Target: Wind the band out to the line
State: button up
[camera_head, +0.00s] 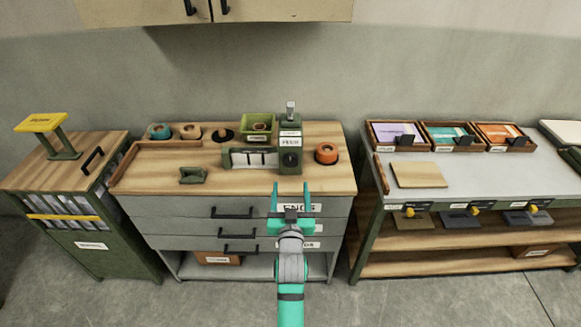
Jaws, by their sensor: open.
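A green device stands on the wooden top of the middle cabinet. It has an upright block (290,158) with a dark round knob and white labels, and a low bed (253,158) with a pale face and dark vertical marks. An orange roll (326,153) sits on a dark base just right of the block. No band drawn out from a roll can be made out, and I cannot tell which mark is the line. My gripper (290,187) is open and empty, its teal fingers pointing toward the block from the front edge of the top.
A teal roll (159,131), a tan roll (190,131) and a dark spindle (223,135) stand at the back left. A green bin (258,125) is behind the bed. A small green block (193,175) lies in front. A bench (455,180) with card trays stands right.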

aim_at(290, 163)
jog(key=w, duration=1)
jog(key=shift+w, duration=0.4)
jog(key=c, duration=1.1)
